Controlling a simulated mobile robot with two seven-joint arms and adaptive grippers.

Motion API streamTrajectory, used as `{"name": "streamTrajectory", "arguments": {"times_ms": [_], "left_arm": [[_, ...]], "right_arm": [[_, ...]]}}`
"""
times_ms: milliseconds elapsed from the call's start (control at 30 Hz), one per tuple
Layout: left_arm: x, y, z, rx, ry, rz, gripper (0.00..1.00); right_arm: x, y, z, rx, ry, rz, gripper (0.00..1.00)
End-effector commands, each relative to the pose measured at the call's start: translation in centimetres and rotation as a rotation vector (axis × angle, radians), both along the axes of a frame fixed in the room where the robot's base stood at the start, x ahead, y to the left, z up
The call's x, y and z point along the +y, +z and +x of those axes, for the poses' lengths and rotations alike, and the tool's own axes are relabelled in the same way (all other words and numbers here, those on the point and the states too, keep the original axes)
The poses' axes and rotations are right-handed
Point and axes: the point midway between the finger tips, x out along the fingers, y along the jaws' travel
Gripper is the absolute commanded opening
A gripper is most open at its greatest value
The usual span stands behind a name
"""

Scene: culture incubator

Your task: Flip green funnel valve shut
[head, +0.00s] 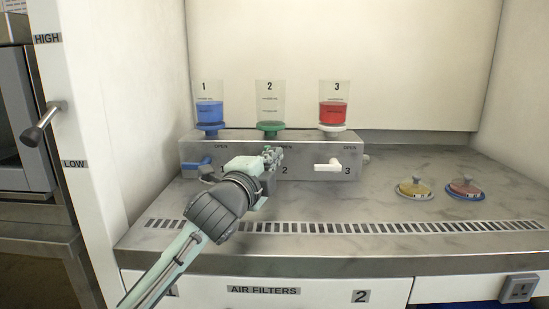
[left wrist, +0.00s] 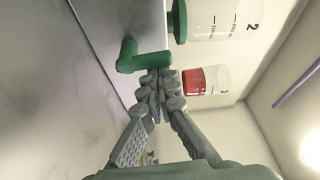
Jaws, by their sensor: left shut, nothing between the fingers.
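The green funnel (head: 270,126) with its clear number 2 cup stands in the middle of the metal valve box (head: 310,172). Its green valve handle (left wrist: 128,56) shows in the left wrist view as an L-shaped lever on the box front; in the head view my gripper mostly hides it. My left gripper (head: 272,155) is in front of the box under the number 2 funnel. In the left wrist view its fingers (left wrist: 158,84) are shut and empty, with the tips right beside the lever's bar. I cannot tell whether they touch it. My right gripper is out of view.
Blue (head: 210,113) and red (head: 333,114) filled cups stand either side. The blue handle (head: 197,162) and white handle (head: 328,164) stick out of the box front. Two lidded dishes (head: 414,188) (head: 465,188) lie to the right. A slotted vent (head: 330,227) runs along the front.

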Motion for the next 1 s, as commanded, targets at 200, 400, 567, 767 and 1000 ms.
{"name": "streamTrajectory", "arguments": {"times_ms": [200, 400, 567, 767, 1000], "left_arm": [[0.4, -0.1, 0.0, 0.001, 0.001, -0.11, 0.0], [1.0, -0.1, 0.0, 0.004, 0.001, -0.288, 0.0], [1.5, 0.1, 0.0, 0.004, 0.002, -0.441, 0.0], [2.3, 0.3, 0.0, 0.002, 0.002, -0.424, 0.0], [2.8, -0.1, 0.0, 0.002, 0.002, -0.422, 0.0]], "right_arm": [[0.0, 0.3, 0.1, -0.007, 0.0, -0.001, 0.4], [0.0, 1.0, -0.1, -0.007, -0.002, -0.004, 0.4], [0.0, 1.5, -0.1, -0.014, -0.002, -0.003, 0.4], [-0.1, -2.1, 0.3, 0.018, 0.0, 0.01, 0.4], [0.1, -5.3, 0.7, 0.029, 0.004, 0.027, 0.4]]}}
